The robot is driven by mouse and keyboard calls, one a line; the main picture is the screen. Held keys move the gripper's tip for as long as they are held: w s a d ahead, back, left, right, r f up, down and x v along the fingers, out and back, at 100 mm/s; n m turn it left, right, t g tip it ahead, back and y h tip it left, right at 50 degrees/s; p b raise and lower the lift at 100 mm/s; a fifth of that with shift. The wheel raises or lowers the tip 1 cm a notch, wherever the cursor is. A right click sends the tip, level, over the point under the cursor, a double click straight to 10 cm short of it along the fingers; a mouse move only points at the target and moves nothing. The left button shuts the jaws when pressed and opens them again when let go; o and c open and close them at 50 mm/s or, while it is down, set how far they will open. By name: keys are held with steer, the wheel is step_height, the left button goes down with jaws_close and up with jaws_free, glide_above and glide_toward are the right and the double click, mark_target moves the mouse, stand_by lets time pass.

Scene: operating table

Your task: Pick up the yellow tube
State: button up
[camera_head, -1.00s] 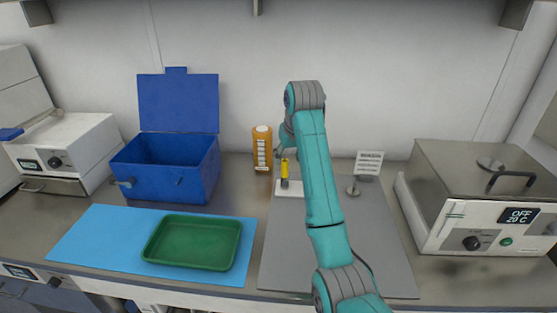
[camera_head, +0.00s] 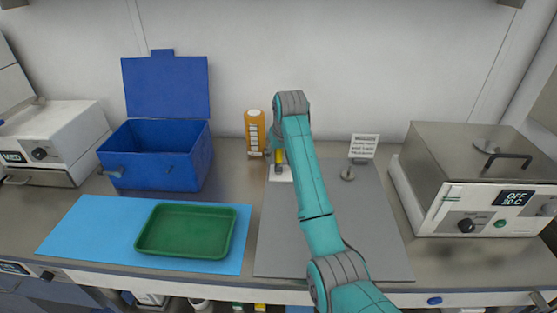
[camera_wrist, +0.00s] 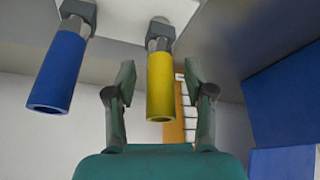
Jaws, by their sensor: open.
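The yellow tube (camera_wrist: 160,85) shows in the wrist view, set on a grey holder on a white base. It lies between the two fingers of my gripper (camera_wrist: 157,88), nearer the right finger, and the fingers are open with gaps on both sides. In the head view the yellow tube (camera_head: 280,157) stands at the back of the grey mat, partly hidden by my arm. The gripper's fingers cannot be made out there. A blue tube (camera_wrist: 58,75) is on a similar holder left of the yellow one in the wrist view.
An orange bottle (camera_head: 254,130) stands behind the white base (camera_head: 282,176). A small sign (camera_head: 363,148) stands right of my arm, near a steel water bath (camera_head: 470,190).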

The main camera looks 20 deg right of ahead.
steer(key=shift+x, duration=0.9)
jaws_close()
steer(key=shift+r, duration=0.1)
